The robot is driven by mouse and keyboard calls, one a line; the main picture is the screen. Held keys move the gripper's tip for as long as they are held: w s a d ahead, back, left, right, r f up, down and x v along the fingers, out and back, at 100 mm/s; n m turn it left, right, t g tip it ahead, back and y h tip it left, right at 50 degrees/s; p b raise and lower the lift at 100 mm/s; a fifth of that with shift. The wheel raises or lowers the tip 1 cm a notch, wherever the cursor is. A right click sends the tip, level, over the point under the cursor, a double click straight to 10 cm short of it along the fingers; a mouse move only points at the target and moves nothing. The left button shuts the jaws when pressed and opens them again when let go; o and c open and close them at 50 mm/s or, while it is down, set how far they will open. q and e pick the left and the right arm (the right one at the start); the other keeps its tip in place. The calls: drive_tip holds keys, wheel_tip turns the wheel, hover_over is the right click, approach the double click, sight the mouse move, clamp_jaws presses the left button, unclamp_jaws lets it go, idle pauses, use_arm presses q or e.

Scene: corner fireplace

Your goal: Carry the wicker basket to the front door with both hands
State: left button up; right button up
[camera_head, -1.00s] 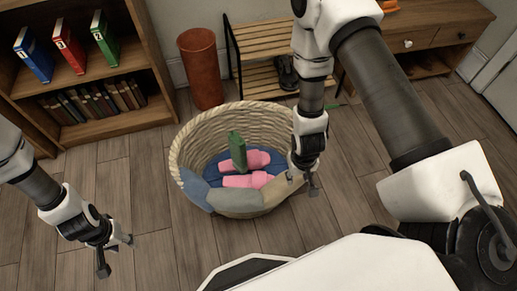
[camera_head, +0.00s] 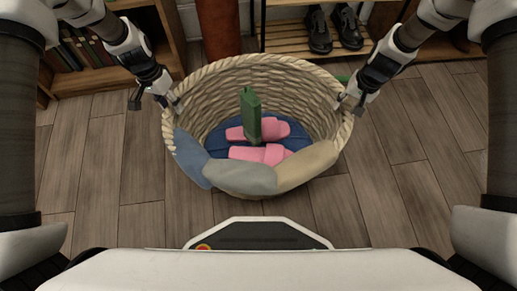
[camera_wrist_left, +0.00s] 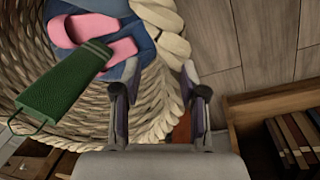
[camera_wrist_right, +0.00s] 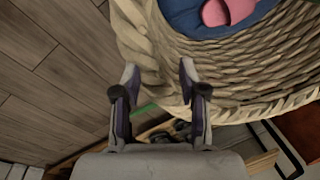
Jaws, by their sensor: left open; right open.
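The round wicker basket (camera_head: 215,85) stands on the wood floor in front of me, with blue and beige cloth over its near rim. Inside are a pair of pink slippers (camera_head: 262,153) and a green item (camera_head: 250,112) on blue fabric. My left gripper (camera_head: 160,102) is open at the basket's left rim; in the left wrist view the woven rim (camera_wrist_left: 165,45) lies between or just beyond its fingers. My right gripper (camera_head: 352,104) is open at the right rim; in the right wrist view the rim (camera_wrist_right: 150,50) lies by its fingertips. I cannot tell whether either touches.
A wooden bookshelf (camera_head: 95,77) stands at the back left, beside a reddish-brown bin (camera_head: 218,30). A slatted shoe rack (camera_head: 285,42) with dark shoes (camera_head: 332,28) is behind the basket. Bare floor lies on both sides. The front door is not recognisable in view.

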sight(179, 117)
use_arm(q)
drive_tip(key=f, duration=0.4)
drive_tip(key=d+f, duration=0.1)
drive_tip(key=f, duration=0.1)
drive_tip(key=shift+s+f, duration=0.2)
drive_tip(key=shift+f, duration=0.1)
use_arm(e)
drive_tip(key=f, duration=0.4)
drive_tip(key=a+f, duration=0.1)
drive_tip(key=f, duration=0.1)
drive_tip(key=shift+w+f, duration=0.15)
drive_tip(key=shift+f, duration=0.15)
use_arm(q)
clamp_jaws()
use_arm(e)
clamp_jaws()
use_arm(q)
drive_tip(key=shift+r, duration=0.1)
use_arm(e)
drive_tip(key=shift+r, duration=0.1)
